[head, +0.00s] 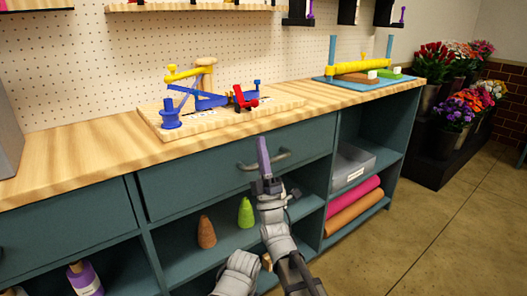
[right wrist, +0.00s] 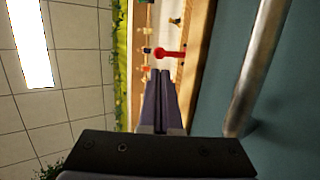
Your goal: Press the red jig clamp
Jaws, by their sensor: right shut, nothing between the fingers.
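The red jig clamp (head: 244,99) sits at the right part of a wooden jig board (head: 208,124) on the counter. Its red part also shows in the right wrist view (right wrist: 170,53), just beyond my fingertips. My right gripper (head: 263,143) is shut and empty. It points up in front of the drawer, below and in front of the clamp, apart from it. Its two closed fingers (right wrist: 161,74) show side by side in the right wrist view. My left gripper is not in view.
The jig board also carries blue and yellow parts (head: 186,73). A drawer handle (head: 265,160) juts out by my right gripper. A blue tray with a yellow roller (head: 358,66) stands at the right end of the counter (head: 75,160). Flower buckets (head: 455,110) stand beyond it.

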